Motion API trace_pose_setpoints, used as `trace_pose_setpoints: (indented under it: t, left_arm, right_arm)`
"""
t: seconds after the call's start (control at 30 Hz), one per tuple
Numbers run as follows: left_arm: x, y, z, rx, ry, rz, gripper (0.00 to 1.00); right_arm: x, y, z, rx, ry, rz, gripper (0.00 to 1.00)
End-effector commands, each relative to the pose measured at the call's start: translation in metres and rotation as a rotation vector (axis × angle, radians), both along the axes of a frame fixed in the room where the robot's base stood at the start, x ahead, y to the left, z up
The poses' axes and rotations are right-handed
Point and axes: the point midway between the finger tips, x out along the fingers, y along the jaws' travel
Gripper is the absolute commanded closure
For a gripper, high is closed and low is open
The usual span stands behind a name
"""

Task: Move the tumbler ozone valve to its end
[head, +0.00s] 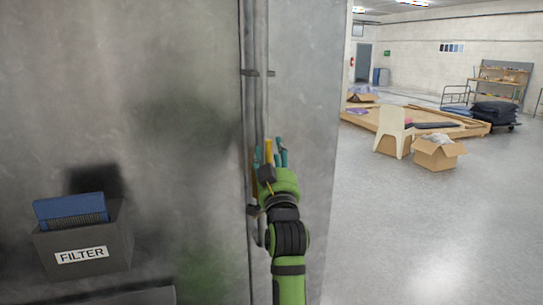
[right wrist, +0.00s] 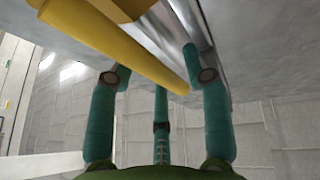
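A yellow lever-like bar (right wrist: 125,52), which I take to be the tumbler ozone valve handle, shows large in the right wrist view, running from the upper left to the middle. In the head view its yellow part (head: 268,147) stands at the vertical pipes on the metal cabinet. My right gripper (head: 271,152) is at this handle, its teal fingers spread on either side of it. In the right wrist view the gripper (right wrist: 160,85) has its fingers apart, and the bar's rounded end lies between their tips. I cannot tell whether a finger touches it. My left gripper is not in view.
The grey cabinet wall (head: 170,130) fills the left, with vertical pipes (head: 255,100) along its corner. A filter box (head: 85,240) holding a blue filter sits at lower left. Open floor (head: 420,240) lies to the right, with a chair (head: 393,133) and cardboard box (head: 437,157) farther back.

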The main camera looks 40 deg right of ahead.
Motion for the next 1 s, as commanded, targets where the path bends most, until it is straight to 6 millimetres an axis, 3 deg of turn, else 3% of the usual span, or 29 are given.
trace_pose_setpoints:
  t: [0.23, 0.63, 1.0]
  left_arm:
    - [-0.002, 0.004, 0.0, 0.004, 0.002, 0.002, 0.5]
    - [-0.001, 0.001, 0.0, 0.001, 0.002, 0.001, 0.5]
    - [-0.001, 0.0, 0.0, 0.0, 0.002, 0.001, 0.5]
  right_arm:
    - [-0.006, 0.004, -0.005, 0.0, 0.003, 0.001, 0.51]
    - [-0.056, 0.029, -0.027, 0.001, 0.002, 0.0, 0.51]
    - [-0.061, 0.032, -0.029, 0.0, 0.001, 0.0, 0.51]
